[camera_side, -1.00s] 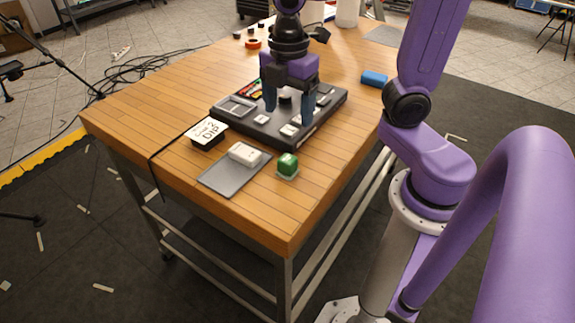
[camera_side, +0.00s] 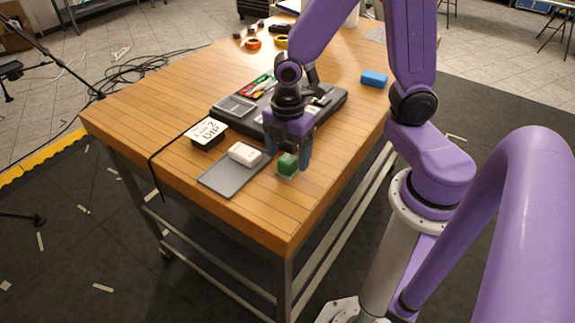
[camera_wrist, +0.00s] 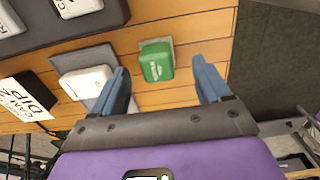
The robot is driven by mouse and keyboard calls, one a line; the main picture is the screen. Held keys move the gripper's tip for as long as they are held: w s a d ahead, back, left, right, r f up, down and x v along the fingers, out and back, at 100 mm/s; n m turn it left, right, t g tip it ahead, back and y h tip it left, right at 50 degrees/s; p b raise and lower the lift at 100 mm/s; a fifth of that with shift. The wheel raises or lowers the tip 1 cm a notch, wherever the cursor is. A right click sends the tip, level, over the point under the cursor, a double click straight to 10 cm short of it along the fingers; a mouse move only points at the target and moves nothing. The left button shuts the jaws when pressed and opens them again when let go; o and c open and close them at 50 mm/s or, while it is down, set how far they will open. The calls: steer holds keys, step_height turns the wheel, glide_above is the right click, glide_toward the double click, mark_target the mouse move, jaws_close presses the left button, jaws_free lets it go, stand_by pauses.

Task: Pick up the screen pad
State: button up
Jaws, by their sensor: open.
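The green block (camera_side: 287,165) with pale lettering, which I take to be the screen pad, sits on a small pale base near the table's front edge. It also shows in the wrist view (camera_wrist: 157,61), ahead of the fingers and between their lines, nearer the left finger. The lettering is too small to read surely. My gripper (camera_side: 287,160) is open and empty, low over the green block. In the side view one finger shows on each side of the block. In the wrist view (camera_wrist: 162,72) no contact shows.
A white block (camera_side: 244,153) lies on a grey mat (camera_side: 226,178) left of the green block. A "DIP" labelled box (camera_side: 208,132) is farther left. A black tray (camera_side: 325,115) with small items stands behind. A blue block (camera_side: 374,78) is at the right edge. The front corner is clear.

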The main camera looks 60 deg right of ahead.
mark_target(287, 158)
steer(key=shift+w+d+f, duration=0.1)
steer(key=shift+w+f, duration=0.05)
steer(key=shift+f, duration=1.5)
steer(key=c, duration=1.1)
steer(key=shift+c, duration=0.2)
steer(key=shift+r, duration=0.75)
steer(key=s+d+r, duration=0.2)
steer(key=s+r, duration=0.9)
steer(key=s, duration=0.2)
steer(key=shift+s+d+r, duration=0.25)
steer(key=shift+s, duration=0.15)
